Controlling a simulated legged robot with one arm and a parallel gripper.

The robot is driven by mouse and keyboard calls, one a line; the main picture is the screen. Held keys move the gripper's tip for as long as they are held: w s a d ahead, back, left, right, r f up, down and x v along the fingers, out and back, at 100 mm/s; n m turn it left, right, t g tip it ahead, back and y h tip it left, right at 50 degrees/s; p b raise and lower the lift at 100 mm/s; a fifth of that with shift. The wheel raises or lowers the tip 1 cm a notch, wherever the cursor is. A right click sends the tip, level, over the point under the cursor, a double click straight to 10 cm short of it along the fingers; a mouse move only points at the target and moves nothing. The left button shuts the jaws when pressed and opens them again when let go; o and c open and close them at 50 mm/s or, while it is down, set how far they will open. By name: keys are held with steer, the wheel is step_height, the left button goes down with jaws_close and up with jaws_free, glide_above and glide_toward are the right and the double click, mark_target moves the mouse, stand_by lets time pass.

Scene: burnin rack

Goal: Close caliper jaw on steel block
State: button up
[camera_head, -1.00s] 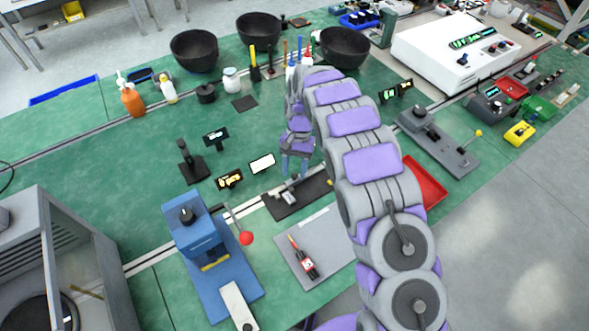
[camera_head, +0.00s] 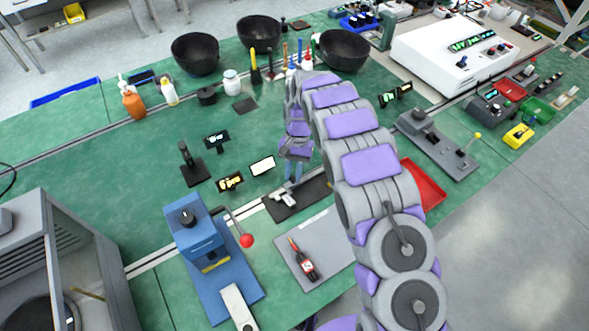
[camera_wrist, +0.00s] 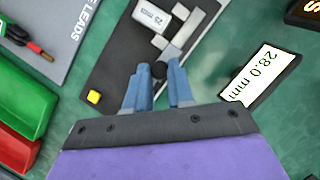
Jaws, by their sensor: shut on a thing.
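The caliper fixture is a dark base (camera_head: 318,190) on the green bench, with pale metal jaws (camera_wrist: 178,28) in the wrist view. The steel block (camera_wrist: 151,16), a pale piece with a "25 mm" label, sits on the base beside the jaws. A small gap seems to show between block and jaw. My gripper (camera_wrist: 159,88) has its blue fingers on both sides of a round black knob (camera_wrist: 160,70) and is shut on it. In the head view my gripper (camera_head: 293,172) is over the fixture, and its fingers hide part of it. A white display (camera_wrist: 265,76) reads 28.0 mm.
A grey "LEADS" mat (camera_head: 325,262) with a red-tipped probe (camera_head: 302,259) lies in front of the fixture. A blue press (camera_head: 195,238) with a red-balled lever stands left. A red tray (camera_head: 424,186) is right, behind my arm. Small displays stand left of the fixture.

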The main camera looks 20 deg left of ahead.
steer(key=shift+s+a, duration=0.15)
steer(key=o, duration=0.8)
steer(key=shift+r, duration=0.1)
steer(key=p+v, duration=0.9)
steer(key=v, duration=0.8)
steer(key=shift+p, duration=0.35)
